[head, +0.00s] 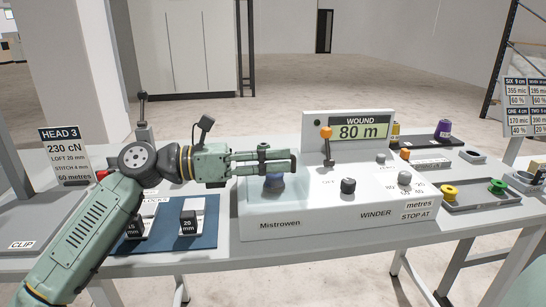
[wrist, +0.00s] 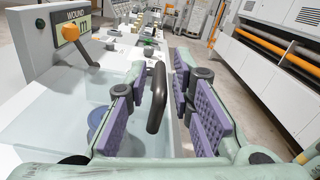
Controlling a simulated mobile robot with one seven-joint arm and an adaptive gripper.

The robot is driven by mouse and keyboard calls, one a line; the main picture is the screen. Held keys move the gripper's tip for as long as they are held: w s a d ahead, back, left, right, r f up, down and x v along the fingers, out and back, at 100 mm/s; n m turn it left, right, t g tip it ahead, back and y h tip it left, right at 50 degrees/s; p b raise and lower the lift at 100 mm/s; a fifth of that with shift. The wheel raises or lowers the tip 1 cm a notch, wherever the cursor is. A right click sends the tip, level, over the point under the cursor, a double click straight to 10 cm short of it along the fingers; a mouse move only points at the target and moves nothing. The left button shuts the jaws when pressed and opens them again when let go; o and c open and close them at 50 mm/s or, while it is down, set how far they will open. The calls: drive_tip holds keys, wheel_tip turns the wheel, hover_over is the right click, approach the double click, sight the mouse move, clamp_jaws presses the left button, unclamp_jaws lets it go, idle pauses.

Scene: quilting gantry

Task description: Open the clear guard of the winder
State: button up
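The winder (head: 330,215) is a white box on the table with a display reading "WOUND 80 m". Its clear guard (head: 262,203) covers the left end, and a blue round part shows through it. The guard looks closed. In the wrist view the clear guard (wrist: 97,92) lies below and left of my fingers, with a dark curved handle (wrist: 156,98) at its edge. My gripper (head: 290,162) is just above the guard. In the wrist view my gripper (wrist: 160,85) is open, its purple pads on either side of the handle, with gaps visible; I cannot tell whether they touch it.
An orange-knobbed lever (head: 326,133) stands on the winder right of my gripper. A blue mat with black-topped blocks (head: 188,222) lies to the left. Spools (head: 444,130) and a grey tray (head: 480,203) are to the right. A sign (head: 64,158) stands far left.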

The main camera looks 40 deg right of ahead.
clamp_jaws()
idle(0.6)
